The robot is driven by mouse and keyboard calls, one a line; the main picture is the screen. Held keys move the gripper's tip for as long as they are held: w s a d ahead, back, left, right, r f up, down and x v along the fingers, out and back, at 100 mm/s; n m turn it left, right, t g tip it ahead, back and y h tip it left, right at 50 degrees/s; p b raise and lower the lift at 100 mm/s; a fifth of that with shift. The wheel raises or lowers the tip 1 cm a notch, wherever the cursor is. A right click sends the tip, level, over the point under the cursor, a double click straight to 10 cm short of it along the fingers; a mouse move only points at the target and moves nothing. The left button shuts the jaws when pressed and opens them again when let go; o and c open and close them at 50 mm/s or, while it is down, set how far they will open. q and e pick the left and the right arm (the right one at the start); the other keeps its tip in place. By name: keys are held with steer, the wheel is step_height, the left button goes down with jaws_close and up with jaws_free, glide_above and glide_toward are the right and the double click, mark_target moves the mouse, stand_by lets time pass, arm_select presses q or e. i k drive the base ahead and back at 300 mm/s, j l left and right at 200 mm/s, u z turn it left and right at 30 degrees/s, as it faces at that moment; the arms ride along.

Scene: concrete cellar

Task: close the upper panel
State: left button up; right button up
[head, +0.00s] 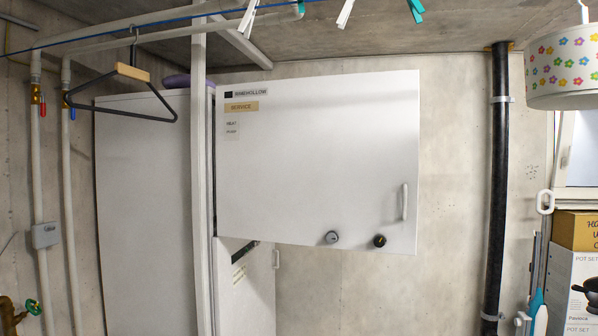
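The upper panel (315,165) is a white door with labels at its top left. It stands swung open, with its left edge by the tall white cabinet (145,210) and its free edge out to the right. A white bar handle (404,202) is near its lower right corner. A grey knob (332,238) and a black knob (380,241) sit along its bottom edge. The panel hides what lies behind it. Neither of my grippers is in view.
A lower white panel (255,295) shows below the upper one. A pale post (200,170) stands before the cabinet. A clothes hanger (130,78) hangs at upper left. A black pipe (498,170) and stacked boxes (570,285) are at right.

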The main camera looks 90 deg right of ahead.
mark_target(300, 162)
steer(key=z, duration=2.85)
